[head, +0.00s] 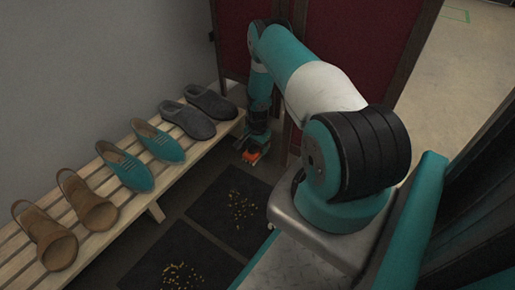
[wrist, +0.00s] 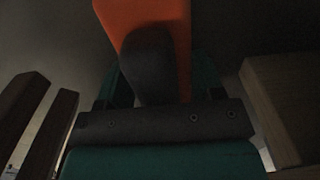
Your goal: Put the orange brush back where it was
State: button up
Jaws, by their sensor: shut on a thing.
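The orange brush (head: 252,155) shows in the head view as a small orange shape below my gripper (head: 257,143), low beside the far end of the bench. In the wrist view, the orange brush (wrist: 174,18) fills the top middle, partly covered by a dark finger of my gripper (wrist: 150,60). My gripper is shut on the brush. Most of the brush is hidden by the gripper, and the wrist view is very dark. I cannot tell whether the brush touches the floor.
A slatted wooden bench (head: 149,207) at left bears several shoes, with grey clogs (head: 189,119) nearest my gripper. Wooden pieces flank the gripper in the wrist view. Dark floor mats (head: 205,214) with yellowish bits lie beside the bench. A dark red panel (head: 352,40) stands behind my arm.

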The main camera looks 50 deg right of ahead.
jog(key=shift+f, duration=0.25)
jog(key=o, duration=1.2)
jog(key=shift+r, duration=0.1)
